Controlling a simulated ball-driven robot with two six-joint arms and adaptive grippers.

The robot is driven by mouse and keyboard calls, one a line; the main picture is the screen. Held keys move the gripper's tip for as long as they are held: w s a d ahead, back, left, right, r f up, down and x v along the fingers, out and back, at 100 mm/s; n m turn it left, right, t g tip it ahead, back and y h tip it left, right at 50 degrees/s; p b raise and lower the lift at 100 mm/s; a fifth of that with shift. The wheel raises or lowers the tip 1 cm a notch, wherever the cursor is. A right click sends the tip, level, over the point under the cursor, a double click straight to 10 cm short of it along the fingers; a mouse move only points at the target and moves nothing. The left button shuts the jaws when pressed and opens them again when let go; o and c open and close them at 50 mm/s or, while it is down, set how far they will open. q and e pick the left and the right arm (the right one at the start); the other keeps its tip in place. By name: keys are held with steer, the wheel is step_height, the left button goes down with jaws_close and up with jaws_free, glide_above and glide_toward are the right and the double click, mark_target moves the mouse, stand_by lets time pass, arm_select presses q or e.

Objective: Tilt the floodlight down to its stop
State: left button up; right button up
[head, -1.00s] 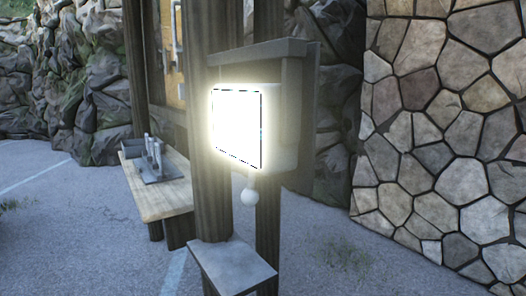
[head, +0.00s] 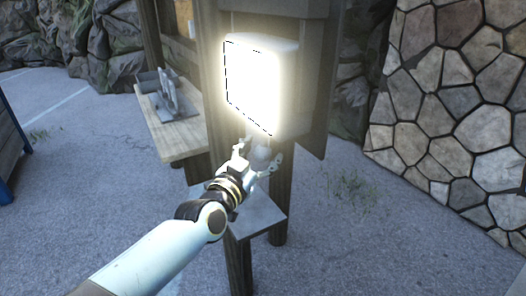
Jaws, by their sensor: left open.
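The floodlight (head: 252,86) is lit and glowing white, mounted on a dark wooden post structure under a grey hood. Its bright face points to the left and toward me. The round knob (head: 261,157) below the floodlight shows between my left gripper's fingers, partly hidden by them. My left gripper (head: 259,158) is open, with a finger on each side of the knob. I cannot tell whether either finger touches it. My right gripper is not in view.
A grey shelf (head: 258,216) sticks out from the post just below my gripper. A wooden bench (head: 178,135) with a grey metal fixture (head: 172,97) stands at the left. A stone wall (head: 450,120) fills the right. A blue-edged object (head: 8,145) is at the left edge.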

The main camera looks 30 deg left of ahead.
arm_select(q)
steer(key=shift+w, duration=0.75)
steer(key=c, duration=1.1)
steer(key=shift+f, duration=0.1)
jaws_close()
